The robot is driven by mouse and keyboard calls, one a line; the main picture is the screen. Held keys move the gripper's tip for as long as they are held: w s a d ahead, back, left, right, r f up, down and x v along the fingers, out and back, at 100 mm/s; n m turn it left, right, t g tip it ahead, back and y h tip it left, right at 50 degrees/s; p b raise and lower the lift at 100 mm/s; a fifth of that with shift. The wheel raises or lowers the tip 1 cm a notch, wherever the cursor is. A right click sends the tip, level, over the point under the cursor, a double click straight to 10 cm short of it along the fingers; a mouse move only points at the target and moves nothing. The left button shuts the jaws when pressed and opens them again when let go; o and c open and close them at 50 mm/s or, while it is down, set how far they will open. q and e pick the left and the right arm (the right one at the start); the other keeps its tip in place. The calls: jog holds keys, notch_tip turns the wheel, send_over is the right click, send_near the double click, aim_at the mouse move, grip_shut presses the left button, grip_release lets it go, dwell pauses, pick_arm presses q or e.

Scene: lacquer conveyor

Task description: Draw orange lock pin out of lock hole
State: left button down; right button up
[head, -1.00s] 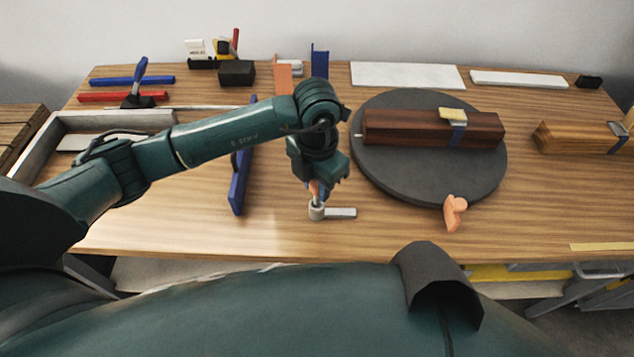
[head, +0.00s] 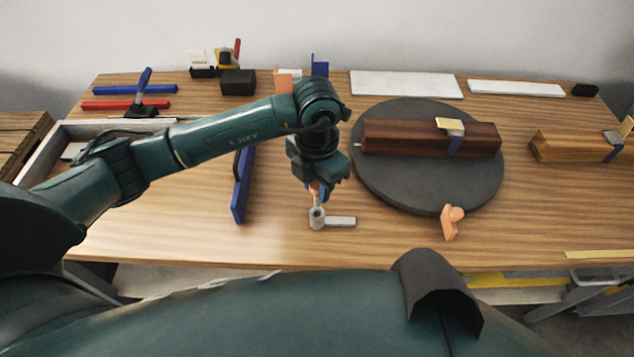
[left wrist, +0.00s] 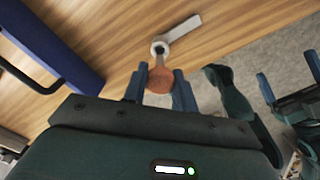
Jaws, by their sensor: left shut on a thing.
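The orange lock pin (head: 314,187) is between the fingers of my left gripper (head: 318,190), which is shut on it. In the left wrist view the pin's round orange head (left wrist: 160,80) sits between both blue fingers (left wrist: 160,88). Below the gripper stands a small grey ring-shaped socket with the lock hole (head: 317,219) and a flat bar to its right. A pale pin shaft shows between gripper and socket. I cannot tell whether its tip is still inside the hole. My right gripper (left wrist: 289,78) shows at the right of the left wrist view, fingers apart, empty.
A dark round turntable (head: 400,191) carrying a brown wooden block (head: 400,138) is right of the gripper. An orange knobbed piece (head: 451,222) is at its front edge. A blue bar with a handle (head: 242,185) stands to the left. Bare table lies in front of the socket.

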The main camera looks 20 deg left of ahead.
aim_at(317, 184)
pick_arm(q)
jog(key=shift+r, duration=0.1)
jog(key=shift+r+p, duration=0.5)
jog(key=shift+r, duration=0.95)
pick_arm(e)
jog(key=shift+r, duration=0.55)
pick_arm(q)
jog(key=m, duration=0.2)
jog(key=a+r+m, duration=0.1)
jog(key=m, duration=0.2)
jog(key=shift+s+a+r+m, duration=0.15)
jog(key=shift+a+m, duration=0.1)
jog(key=shift+m, duration=0.05)
jog(key=s+a+r+m, duration=0.1)
jog(key=a+r+m, duration=0.1)
jog(key=m, duration=1)
jog(key=s+a+r+m, duration=0.2)
jog(key=a+r+m, duration=0.1)
jog(key=m, duration=0.9)
jog(key=shift+s+a+r+m, duration=0.2)
jog(key=shift+a+r+m, duration=0.05)
jog(key=shift+m, duration=0.05)
pick_arm(e)
jog(key=shift+g+h, duration=0.3)
jog(key=shift+g, duration=0.1)
jog(key=f, duration=0.1)
jog(key=d+f, duration=0.1)
jog(key=f, duration=0.2)
jog(key=shift+s+d, duration=0.2)
jog(key=shift+s, duration=0.2)
